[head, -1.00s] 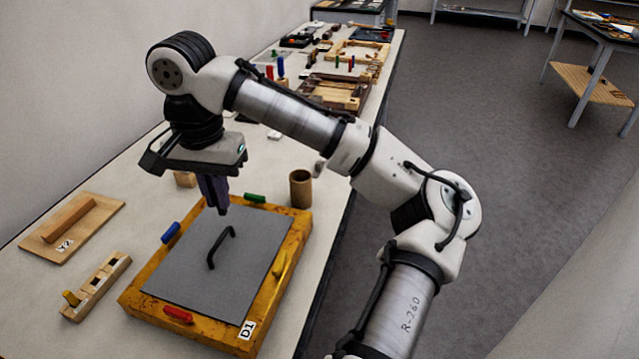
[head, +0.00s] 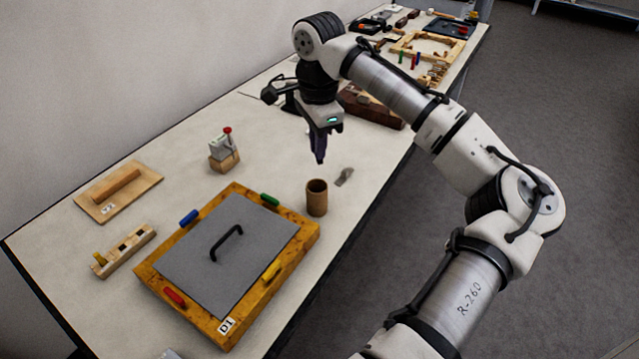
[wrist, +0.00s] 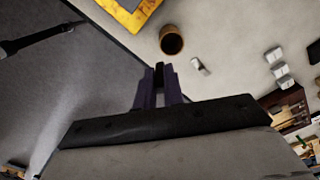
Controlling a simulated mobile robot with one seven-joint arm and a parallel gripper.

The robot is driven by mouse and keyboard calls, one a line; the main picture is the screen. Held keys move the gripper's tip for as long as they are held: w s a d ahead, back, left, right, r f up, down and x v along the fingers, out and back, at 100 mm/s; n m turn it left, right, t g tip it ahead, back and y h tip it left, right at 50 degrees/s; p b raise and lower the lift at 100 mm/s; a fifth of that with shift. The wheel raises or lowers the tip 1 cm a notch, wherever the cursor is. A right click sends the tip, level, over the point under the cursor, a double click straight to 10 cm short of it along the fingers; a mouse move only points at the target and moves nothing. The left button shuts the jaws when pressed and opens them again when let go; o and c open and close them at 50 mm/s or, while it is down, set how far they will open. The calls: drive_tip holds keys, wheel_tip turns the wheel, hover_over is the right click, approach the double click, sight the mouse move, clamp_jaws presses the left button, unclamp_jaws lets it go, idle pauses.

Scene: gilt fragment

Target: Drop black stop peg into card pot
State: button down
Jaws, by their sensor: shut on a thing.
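The card pot (head: 317,201) is a brown, open-topped cylinder standing on the bench by the right corner of the framed grey board. In the wrist view the pot (wrist: 172,47) lies just beyond my fingertips, its dark mouth facing me. My gripper (head: 320,157) hangs pointing down, higher than the pot and close to it in the head view, with a gap between. Its dark purple fingers are shut on the black stop peg (wrist: 159,70), whose dark end shows between the fingertips in the wrist view. The rest of the peg is hidden by the fingers.
The yellow frame (head: 308,238) holds a grey board with a black handle (head: 226,242) and coloured pegs around it. A small grey piece (head: 345,176) lies right of the pot. A slotted wooden block (head: 130,248) and a wooden block with a red-knobbed piece (head: 224,150) stand left.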

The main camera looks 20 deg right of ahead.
sight(322, 161)
drive_tip(key=shift+m, duration=0.7)
drive_tip(key=f+b, duration=0.1)
drive_tip(key=f, duration=0.1)
drive_tip(key=d+f+b, duration=0.1)
drive_tip(key=f+b, duration=0.1)
drive_tip(key=w+f+b, duration=0.1)
drive_tip(key=f, duration=0.1)
drive_tip(key=shift+d+b, duration=0.15)
drive_tip(key=shift+b, duration=0.25)
drive_tip(key=shift+r, duration=0.1)
drive_tip(key=c, duration=1.4)
unclamp_jaws()
drive_tip(key=shift+c, duration=0.2)
wheel_tip(322, 161, up, 14)
drive_tip(key=b, duration=0.2)
